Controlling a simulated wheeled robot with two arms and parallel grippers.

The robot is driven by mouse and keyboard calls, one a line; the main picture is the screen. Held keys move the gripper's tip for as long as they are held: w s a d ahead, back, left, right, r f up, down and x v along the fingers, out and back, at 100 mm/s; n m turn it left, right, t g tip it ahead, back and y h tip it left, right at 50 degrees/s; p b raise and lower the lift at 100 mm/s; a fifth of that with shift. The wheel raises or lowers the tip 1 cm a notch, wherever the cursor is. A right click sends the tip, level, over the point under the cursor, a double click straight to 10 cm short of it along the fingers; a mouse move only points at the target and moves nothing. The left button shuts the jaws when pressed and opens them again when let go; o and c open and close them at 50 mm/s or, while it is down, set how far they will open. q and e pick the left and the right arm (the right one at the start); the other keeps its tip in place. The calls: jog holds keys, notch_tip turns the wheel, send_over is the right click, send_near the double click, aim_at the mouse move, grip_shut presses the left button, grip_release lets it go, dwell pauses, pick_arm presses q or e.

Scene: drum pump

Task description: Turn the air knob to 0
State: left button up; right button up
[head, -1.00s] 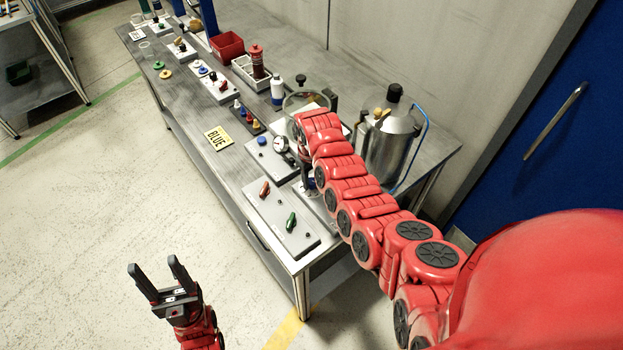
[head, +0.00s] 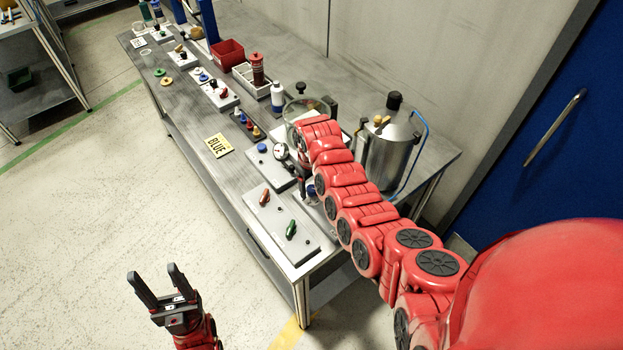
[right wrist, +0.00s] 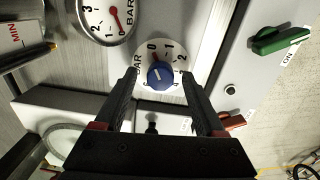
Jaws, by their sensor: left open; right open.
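The blue air knob (right wrist: 160,75) sits on a round white dial (right wrist: 143,56) marked 0, 1, 2 and BAR in the right wrist view. A pale mark shows on the knob's face; I cannot tell exactly which number it points to. My right gripper (right wrist: 159,76) is open, with one finger on each side of the knob. I cannot tell whether the fingers touch it. In the head view my right arm largely hides this area. My left gripper (head: 154,271) is open and empty, over the floor left of the bench.
A pressure gauge (right wrist: 107,15) is near the dial. A green lever (head: 291,229) and a red lever (head: 264,196) sit on a panel at the bench's near end. A metal tank (head: 388,150) stands behind my right arm.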

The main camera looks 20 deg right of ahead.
aim_at(311, 188)
jog(key=shift+r+b, duration=0.3)
jog(key=shift+r, duration=0.2)
notch_tip(311, 188, up, 4)
jog(key=shift+a+f+b, duration=0.1)
jog(key=shift+b, duration=0.8)
notch_tip(311, 188, up, 13)
jog(key=p, duration=0.2)
jog(key=shift+f+p, duration=0.2)
jog(key=shift+p, duration=0.2)
jog(key=shift+s+a, duration=0.1)
jog(key=shift+s, duration=0.05)
